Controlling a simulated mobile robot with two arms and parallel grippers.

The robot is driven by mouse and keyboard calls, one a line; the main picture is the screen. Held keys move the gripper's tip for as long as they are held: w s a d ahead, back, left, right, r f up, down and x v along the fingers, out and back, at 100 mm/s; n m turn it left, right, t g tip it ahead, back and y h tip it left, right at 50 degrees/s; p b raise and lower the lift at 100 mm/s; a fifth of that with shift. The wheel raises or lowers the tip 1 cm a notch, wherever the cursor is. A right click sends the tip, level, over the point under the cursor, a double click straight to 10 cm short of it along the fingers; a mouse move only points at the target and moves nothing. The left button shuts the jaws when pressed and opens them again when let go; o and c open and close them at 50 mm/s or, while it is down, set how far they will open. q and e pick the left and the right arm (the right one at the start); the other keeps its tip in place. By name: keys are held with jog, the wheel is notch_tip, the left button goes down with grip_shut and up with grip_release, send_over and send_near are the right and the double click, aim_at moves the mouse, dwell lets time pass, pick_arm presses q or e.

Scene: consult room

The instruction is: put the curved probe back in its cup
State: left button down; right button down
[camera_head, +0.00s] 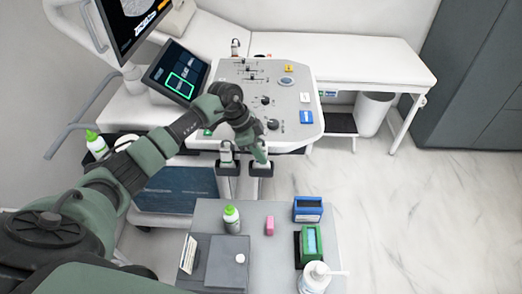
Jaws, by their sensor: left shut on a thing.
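The ultrasound console (290,105) has two dark cups on its front edge. A pale probe stands upright in the left cup (228,169). My left gripper (259,150) is directly above the right cup (260,170), pointing down. It is shut on what appears to be the curved probe, mostly hidden by the fingers. I cannot tell whether the probe's lower end is inside the cup or just above it. My right gripper is not in view.
A grey cart (270,205) in front carries a green-capped bottle (232,219), a pink block (269,225), a blue box (308,209), a green box (311,241) and a pump bottle (315,277). A tilted touchscreen (176,72) stands left. A white couch (350,60) is behind.

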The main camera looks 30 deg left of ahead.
pick_arm(q)
jog(key=shift+f, duration=0.3)
dwell(0.9)
jog(key=c, duration=1.2)
grip_release()
jog(key=shift+o, duration=0.2)
